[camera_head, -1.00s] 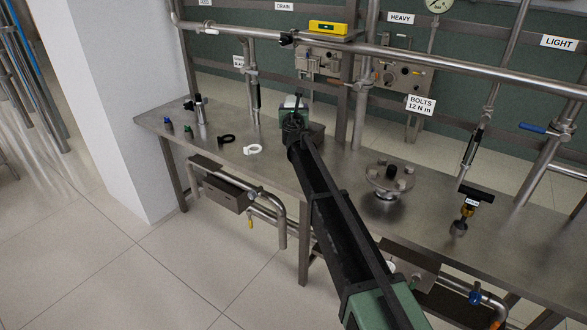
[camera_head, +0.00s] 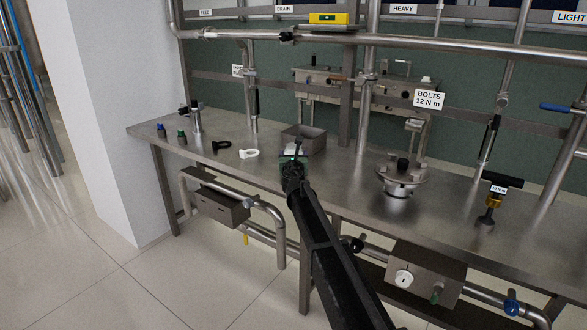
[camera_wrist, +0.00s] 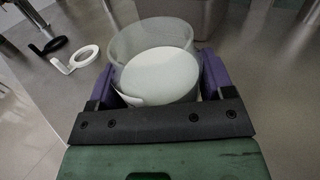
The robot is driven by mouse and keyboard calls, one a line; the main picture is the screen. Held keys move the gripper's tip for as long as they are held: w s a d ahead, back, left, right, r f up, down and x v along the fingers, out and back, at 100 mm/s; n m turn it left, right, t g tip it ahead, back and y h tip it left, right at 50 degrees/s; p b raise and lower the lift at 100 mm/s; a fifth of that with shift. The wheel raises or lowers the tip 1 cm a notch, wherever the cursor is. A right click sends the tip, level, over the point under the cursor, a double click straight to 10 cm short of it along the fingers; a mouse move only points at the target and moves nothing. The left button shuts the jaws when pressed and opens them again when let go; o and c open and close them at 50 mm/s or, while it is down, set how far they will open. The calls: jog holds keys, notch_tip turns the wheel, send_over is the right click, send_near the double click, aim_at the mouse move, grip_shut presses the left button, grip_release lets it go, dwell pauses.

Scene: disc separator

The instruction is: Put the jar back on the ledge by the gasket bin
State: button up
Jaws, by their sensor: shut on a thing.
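A clear, round jar (camera_wrist: 181,42) with a pale white inside is between the purple fingers of my gripper (camera_wrist: 160,74) in the wrist view. My gripper is shut on it. In the head view my gripper (camera_head: 292,168) is at the front part of the steel bench, and it hides most of the jar. An open grey metal bin (camera_head: 315,142), which may be the gasket bin, stands on the bench just behind my gripper. It also shows at the top of the wrist view (camera_wrist: 207,17), beyond the jar. I cannot tell whether the jar touches the bench.
A white ring (camera_head: 249,154) and a black ring (camera_head: 221,146) with handles lie left of my gripper. Small bottles stand farther left. A round bolted flange (camera_head: 403,176) stands to the right. Pipes run above the bench (camera_head: 345,185); its surface between bin and flange is clear.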

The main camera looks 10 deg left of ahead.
jog(key=shift+f, duration=0.2)
jog(key=o, duration=1)
jog(key=shift+r, duration=0.1)
jog(key=shift+o, duration=0.2)
jog(key=shift+r, duration=0.1)
jog(key=shift+s+r+p, duration=0.1)
jog(key=shift+s+p, duration=0.1)
jog(key=shift+p, duration=0.1)
jog(key=s, duration=0.4)
jog(key=s+d, duration=0.1)
jog(key=s, duration=0.6)
jog(key=shift+s+d, duration=0.15)
jog(key=shift+s, duration=0.2)
